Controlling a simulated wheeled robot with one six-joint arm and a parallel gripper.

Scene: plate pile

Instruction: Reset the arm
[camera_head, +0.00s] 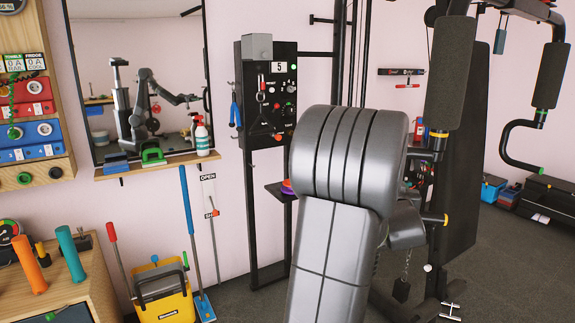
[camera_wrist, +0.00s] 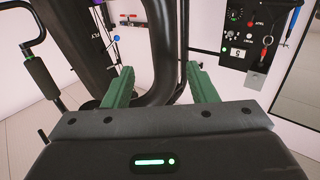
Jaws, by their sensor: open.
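My arm (camera_head: 335,215) fills the middle of the head view as a large grey link with a ribbed, rounded joint at the top. My gripper itself cannot be made out there. In the wrist view my gripper (camera_wrist: 160,85) shows two green fingers spread wide apart with nothing between them. It faces black tubes of the gym machine, which lie behind the fingers; I cannot tell how far off. A mirror (camera_head: 125,50) on the wall reflects a dark robot arm.
A gym machine (camera_head: 470,130) with black pads stands close on the right. A black panel (camera_head: 270,95) and a small shelf with coloured discs (camera_head: 288,187) are behind my arm. A wooden cabinet (camera_head: 75,280) and yellow bucket (camera_head: 165,295) stand at left. Some floor (camera_head: 520,265) is clear at right.

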